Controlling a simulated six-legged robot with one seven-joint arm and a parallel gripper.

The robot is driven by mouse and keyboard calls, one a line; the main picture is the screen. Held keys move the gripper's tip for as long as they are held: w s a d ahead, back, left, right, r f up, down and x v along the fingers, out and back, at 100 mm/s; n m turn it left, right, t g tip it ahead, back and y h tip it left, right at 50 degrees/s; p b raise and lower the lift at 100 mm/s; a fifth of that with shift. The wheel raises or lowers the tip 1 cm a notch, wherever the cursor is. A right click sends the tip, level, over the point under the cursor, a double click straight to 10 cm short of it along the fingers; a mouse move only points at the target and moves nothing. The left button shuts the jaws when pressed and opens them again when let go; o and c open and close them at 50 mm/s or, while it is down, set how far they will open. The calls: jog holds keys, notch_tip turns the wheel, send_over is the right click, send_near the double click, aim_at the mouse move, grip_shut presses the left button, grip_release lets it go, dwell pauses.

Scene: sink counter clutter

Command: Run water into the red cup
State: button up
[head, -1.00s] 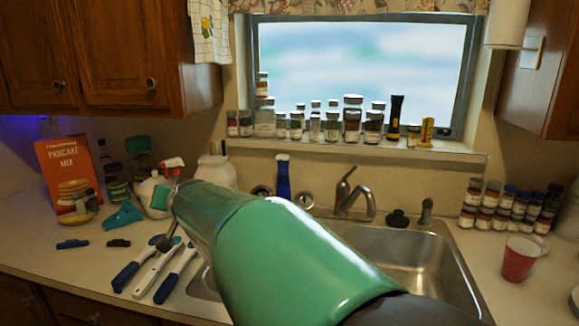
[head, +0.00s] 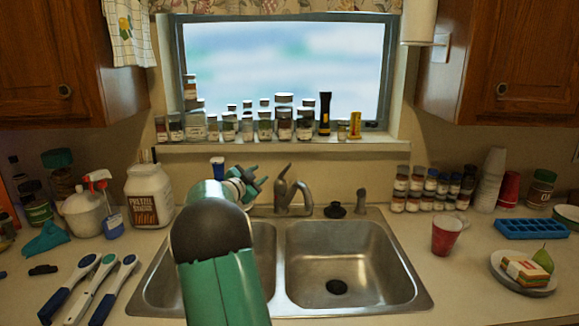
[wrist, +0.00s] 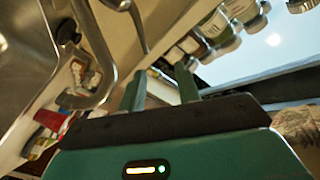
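The red cup (head: 446,236) stands upright on the counter to the right of the sink, apart from my gripper. The metal faucet (head: 292,192) stands behind the double sink (head: 350,232), with its lever on top. My gripper (head: 258,180) is just left of the faucet in the head view, its fingers spread and empty. In the wrist view the two fingers (wrist: 158,88) are apart with nothing between them, and the faucet (wrist: 95,98) shows to their left. A red patch there may be the cup. No water stream is visible.
Spice jars (head: 430,190) line the back right counter. A blue ice tray (head: 530,228) and a plate (head: 522,284) with a sandwich and pear lie further right. Brushes (head: 88,290), a pretzel jar (head: 149,195) and bottles crowd the left. Jars and a flashlight (head: 324,113) stand on the sill.

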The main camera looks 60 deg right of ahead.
aim_at(289, 165)
jog(key=s+d, duration=0.1)
jog(key=d, duration=0.4)
jog(key=s+d+g, duration=0.1)
jog(key=s+d, duration=0.1)
jog(key=d, duration=0.3)
jog(key=s+d+f+m+g, duration=0.1)
jog(key=d, duration=0.4)
jog(key=shift+s+d+f, duration=0.1)
jog(key=shift+s+d, duration=0.15)
grip_shut()
